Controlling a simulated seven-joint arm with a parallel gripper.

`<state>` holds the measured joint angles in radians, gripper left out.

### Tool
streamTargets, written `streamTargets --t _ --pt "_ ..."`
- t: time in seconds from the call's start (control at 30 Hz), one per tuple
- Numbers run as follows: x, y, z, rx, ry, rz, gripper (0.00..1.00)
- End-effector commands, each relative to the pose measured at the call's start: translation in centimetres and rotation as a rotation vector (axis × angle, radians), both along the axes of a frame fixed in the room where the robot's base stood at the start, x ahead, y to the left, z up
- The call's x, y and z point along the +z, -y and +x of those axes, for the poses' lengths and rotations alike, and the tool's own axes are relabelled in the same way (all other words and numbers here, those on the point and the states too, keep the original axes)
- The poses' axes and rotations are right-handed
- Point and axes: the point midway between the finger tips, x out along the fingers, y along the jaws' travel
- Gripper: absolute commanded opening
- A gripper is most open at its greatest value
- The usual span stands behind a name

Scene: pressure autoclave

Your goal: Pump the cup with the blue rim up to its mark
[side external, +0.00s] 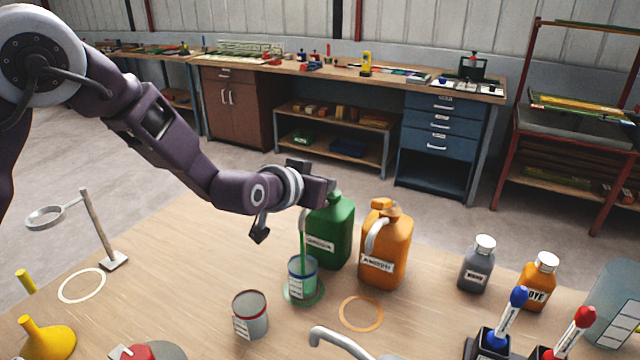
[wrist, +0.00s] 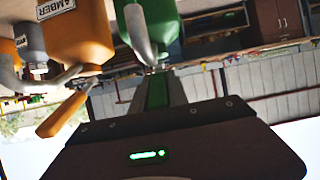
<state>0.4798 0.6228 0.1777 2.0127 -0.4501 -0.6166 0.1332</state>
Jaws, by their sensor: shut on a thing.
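The cup with the blue rim (side external: 303,279) stands upright on a green ring in front of the green jug (side external: 334,235), under its spout. A green streak runs down from the spout into the cup. The cup has a white scale label and looks greenish inside; the level against a mark is too small to tell. My gripper (side external: 318,191) is at the top of the green jug, shut on its green pump handle. In the wrist view, the handle (wrist: 157,92) sits between my fingers, with the green jug (wrist: 175,22) beyond.
An amber jug (side external: 386,250) with its own pump stands close on the right, above an empty orange ring (side external: 361,314). A red-rimmed cup (side external: 250,316) stands front left. Grey and orange bottles (side external: 477,268) are at right. A yellow funnel (side external: 47,340) and a ring stand (side external: 100,228) are at left.

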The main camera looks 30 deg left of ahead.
Motion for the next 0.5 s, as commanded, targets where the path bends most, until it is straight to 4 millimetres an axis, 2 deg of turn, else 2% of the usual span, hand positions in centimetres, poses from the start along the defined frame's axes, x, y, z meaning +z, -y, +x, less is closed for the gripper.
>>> streamTargets --t 0.03,0.13,0.4,0.5 --pt "0.08 -0.02 0.04 0.001 0.003 0.0 0.24" --pt "0.07 -0.02 0.03 0.001 0.003 0.0 0.42" --pt "0.04 0.0 -0.01 0.0 0.002 -0.001 0.42" --pt "0.5 0.03 -0.87 -0.001 0.003 0.0 0.42"
